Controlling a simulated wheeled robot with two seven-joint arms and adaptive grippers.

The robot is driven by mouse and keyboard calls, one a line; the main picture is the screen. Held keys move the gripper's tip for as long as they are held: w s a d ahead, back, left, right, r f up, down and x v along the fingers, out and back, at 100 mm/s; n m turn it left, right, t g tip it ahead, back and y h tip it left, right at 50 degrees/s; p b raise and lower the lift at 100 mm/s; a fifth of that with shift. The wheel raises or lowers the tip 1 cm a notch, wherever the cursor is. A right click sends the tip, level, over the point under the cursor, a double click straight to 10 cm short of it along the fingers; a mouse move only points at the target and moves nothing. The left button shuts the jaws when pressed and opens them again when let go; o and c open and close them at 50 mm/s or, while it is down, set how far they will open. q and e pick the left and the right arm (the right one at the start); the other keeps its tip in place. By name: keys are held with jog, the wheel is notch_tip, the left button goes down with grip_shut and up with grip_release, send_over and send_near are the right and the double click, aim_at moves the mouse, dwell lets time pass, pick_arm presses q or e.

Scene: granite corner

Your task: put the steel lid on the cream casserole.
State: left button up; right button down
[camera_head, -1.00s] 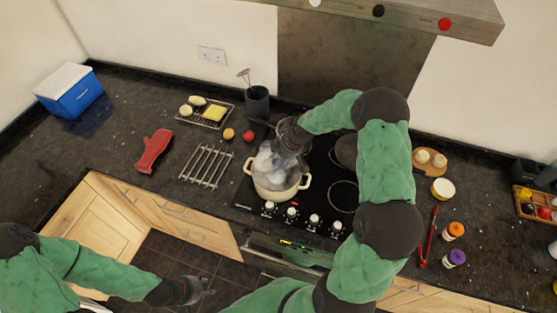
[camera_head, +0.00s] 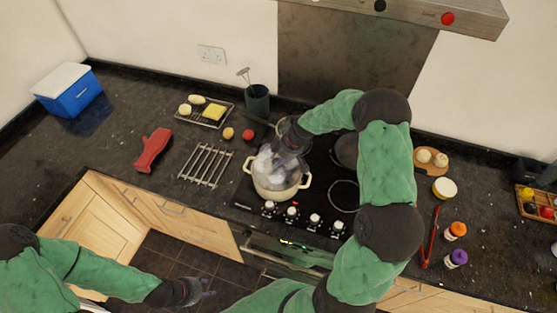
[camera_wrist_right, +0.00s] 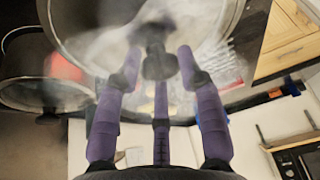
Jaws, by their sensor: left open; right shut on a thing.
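The cream casserole (camera_head: 276,191) stands on the front left of the black hob, its two side handles showing. The shiny steel lid (camera_head: 266,164) is at its mouth, looking roughly level; whether its rim touches all round I cannot tell. My right gripper (camera_head: 283,150) comes down from above and partly hides the lid. In the right wrist view, the purple fingers of this gripper (camera_wrist_right: 158,75) close around the dark knob of the lid (camera_wrist_right: 215,25). My left gripper (camera_head: 208,292) is open and empty, low in front of the counter, far from the casserole.
A steel trivet (camera_head: 206,165) lies left of the hob. A red mitt (camera_head: 152,149), a rack with food (camera_head: 207,112) and a utensil pot (camera_head: 257,101) are further left and behind. Red tongs (camera_head: 430,238) and two jars lie right. A dark pan (camera_head: 344,150) is behind my right arm.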

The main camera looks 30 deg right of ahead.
dwell(0.4)
jog(key=shift+f+b, duration=0.15)
jog(key=shift+b, duration=0.4)
jog(key=c, duration=0.7)
grip_release()
jog(key=o, duration=0.5)
